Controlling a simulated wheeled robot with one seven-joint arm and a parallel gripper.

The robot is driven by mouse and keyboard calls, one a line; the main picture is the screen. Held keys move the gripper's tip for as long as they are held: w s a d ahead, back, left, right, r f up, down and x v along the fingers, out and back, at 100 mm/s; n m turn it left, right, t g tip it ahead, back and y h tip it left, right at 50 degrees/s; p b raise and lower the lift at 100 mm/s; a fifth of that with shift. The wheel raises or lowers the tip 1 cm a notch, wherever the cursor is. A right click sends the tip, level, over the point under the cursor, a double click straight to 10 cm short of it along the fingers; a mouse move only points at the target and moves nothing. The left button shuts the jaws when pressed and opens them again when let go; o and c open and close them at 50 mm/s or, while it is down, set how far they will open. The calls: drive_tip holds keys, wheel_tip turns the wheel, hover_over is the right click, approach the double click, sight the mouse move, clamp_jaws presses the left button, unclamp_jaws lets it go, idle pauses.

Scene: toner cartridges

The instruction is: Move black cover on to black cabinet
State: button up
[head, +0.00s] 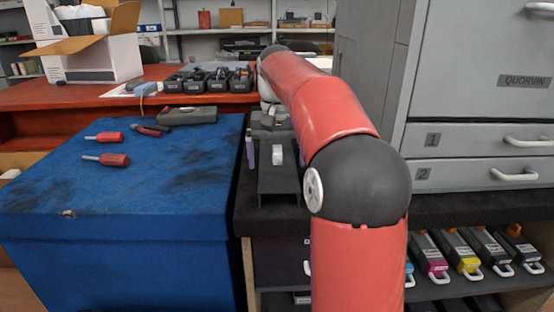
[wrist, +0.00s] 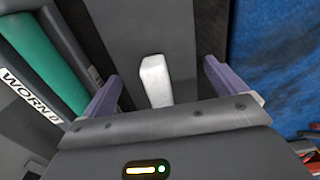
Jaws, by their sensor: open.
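The black cover (head: 278,185) is a dark grey panel with a white handle (head: 278,155). In the head view it appears over the black cabinet (head: 246,215); I cannot tell whether it rests flat on it. My gripper (head: 275,150) is above the cover, with its purple fingers pointing down. In the wrist view, the open gripper (wrist: 161,72) has one finger on each side of the white handle (wrist: 156,80), with gaps visible beside it. The cover (wrist: 155,28) shows beyond the handle. My arm hides the area right of the cover in the head view.
A blue cabinet (head: 120,215) stands left with red-handled tools (head: 107,160) on top. A green drum labelled WORN (wrist: 40,60) lies left in the wrist view. The grey QUORVIN machine (head: 480,90) is at right, above a shelf of toner cartridges (head: 465,262).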

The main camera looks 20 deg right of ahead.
sight(277, 147)
wheel_tip(277, 147, up, 11)
drive_tip(key=p, duration=0.4)
drive_tip(key=shift+r, duration=0.1)
drive_tip(key=shift+s+a, duration=0.1)
drive_tip(key=shift+a, duration=0.05)
drive_tip(key=s+a+f+n+t, duration=0.2)
drive_tip(key=s+a+f+t, duration=0.1)
drive_tip(key=s+a, duration=0.65)
drive_tip(key=s+a+f+n+t, duration=0.1)
drive_tip(key=s+f+n+t, duration=0.1)
drive_tip(key=s+f, duration=1.2)
drive_tip(key=shift+s+a+f+n+t, duration=0.3)
drive_tip(key=shift+s+a, duration=0.1)
drive_tip(key=shift+s, duration=0.2)
